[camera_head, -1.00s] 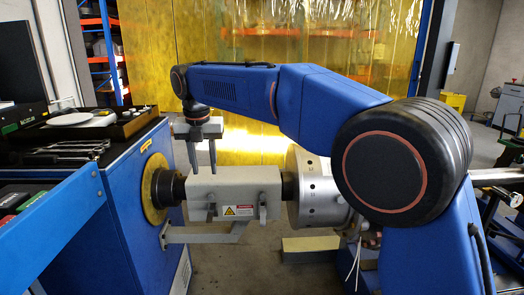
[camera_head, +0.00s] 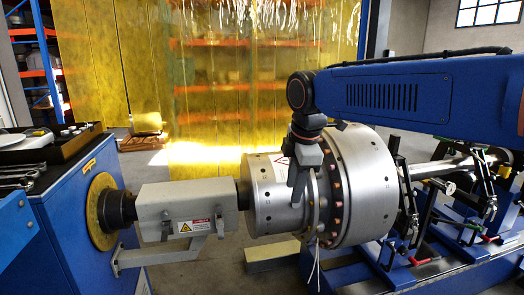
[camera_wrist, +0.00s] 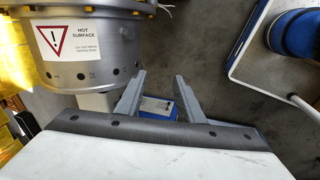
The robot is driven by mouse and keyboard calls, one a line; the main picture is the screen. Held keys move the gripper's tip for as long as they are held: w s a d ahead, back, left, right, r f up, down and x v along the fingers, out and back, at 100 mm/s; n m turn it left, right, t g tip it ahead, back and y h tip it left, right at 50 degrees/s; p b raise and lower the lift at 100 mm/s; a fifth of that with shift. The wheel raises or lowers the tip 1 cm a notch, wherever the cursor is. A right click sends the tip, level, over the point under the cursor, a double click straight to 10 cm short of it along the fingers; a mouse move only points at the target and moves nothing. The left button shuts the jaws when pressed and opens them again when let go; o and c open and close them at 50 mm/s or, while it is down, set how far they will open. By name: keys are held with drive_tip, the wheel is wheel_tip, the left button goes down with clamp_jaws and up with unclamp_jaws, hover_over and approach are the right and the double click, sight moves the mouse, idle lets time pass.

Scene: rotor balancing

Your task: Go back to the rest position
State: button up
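My gripper (camera_head: 299,198) hangs from the blue arm in front of the metal rotor (camera_head: 362,190) in the head view. In the wrist view my gripper (camera_wrist: 152,92) has its two grey fingers well apart with nothing between them. The rotor's silver drum (camera_wrist: 88,45) fills the upper left there and carries a white hot-surface label (camera_wrist: 68,40). Whether the fingers touch the rotor cannot be told from the head view; the wrist view shows the drum beyond them.
A grey guarded coupling (camera_head: 188,208) joins the rotor to the blue drive cabinet (camera_head: 75,220) at left. Clamps and a shaft (camera_head: 450,165) lie at right. A yellow strip curtain (camera_head: 260,80) hangs behind. A blue cylinder (camera_wrist: 295,33) shows at the wrist view's upper right.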

drive_tip(key=s+d+f+m+t, duration=0.1)
drive_tip(key=s+d+f+m, duration=0.7)
drive_tip(key=s+d+m, duration=0.1)
drive_tip(key=s+d+f+m, duration=0.8)
drive_tip(key=s+d+m, duration=0.2)
drive_tip(key=s, duration=0.3)
drive_tip(key=shift+s+d+f+m+t+h, duration=0.15)
drive_tip(key=shift+s+d+m+t+h, duration=0.2)
drive_tip(key=shift+d, duration=0.5)
